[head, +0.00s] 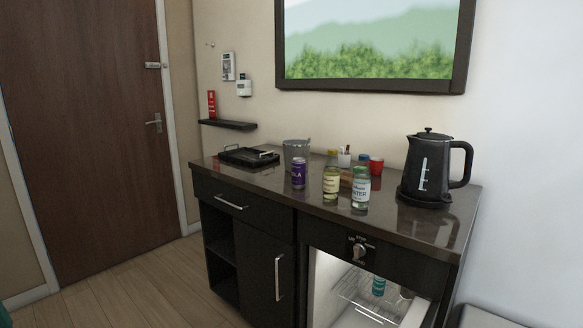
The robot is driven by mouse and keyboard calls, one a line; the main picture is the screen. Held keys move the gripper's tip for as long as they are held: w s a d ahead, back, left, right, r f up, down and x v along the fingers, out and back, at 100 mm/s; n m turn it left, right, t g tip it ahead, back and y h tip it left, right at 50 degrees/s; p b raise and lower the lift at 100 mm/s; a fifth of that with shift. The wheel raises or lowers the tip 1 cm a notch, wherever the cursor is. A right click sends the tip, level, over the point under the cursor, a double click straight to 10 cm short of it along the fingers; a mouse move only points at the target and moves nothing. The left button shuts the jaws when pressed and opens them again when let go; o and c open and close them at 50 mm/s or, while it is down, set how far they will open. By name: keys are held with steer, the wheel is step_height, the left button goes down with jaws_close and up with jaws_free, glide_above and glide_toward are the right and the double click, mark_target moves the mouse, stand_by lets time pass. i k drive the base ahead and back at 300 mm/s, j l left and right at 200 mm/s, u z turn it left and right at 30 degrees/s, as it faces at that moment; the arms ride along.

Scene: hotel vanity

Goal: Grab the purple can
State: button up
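The purple can (298,173) stands upright on the dark glossy countertop (270,187), near its front edge and left of the bottles. Its side shows pale lettering that seems to end in "LA". A grey metal bucket (296,153) stands close behind it, partly hidden by the can. My gripper is not in view.
Two bottles (331,178) (361,187) stand right of the can. A red cup (376,165) is behind them, and a black kettle (432,168) is at the right. A black tray (249,156) lies at the left. Below, a lit mini fridge (335,282) stands open.

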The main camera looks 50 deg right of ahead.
mark_target(298, 163)
steer(key=i+z, duration=0.5)
steer(key=i+j+z, duration=0.15)
steer(key=i+z, duration=0.3)
steer(key=i+j+z, duration=0.3)
steer(key=i+z, duration=0.2)
steer(key=i+j+z, duration=0.2)
steer(key=i+z, duration=0.15)
steer(key=i+j+z, duration=0.7)
steer(key=i, duration=0.25)
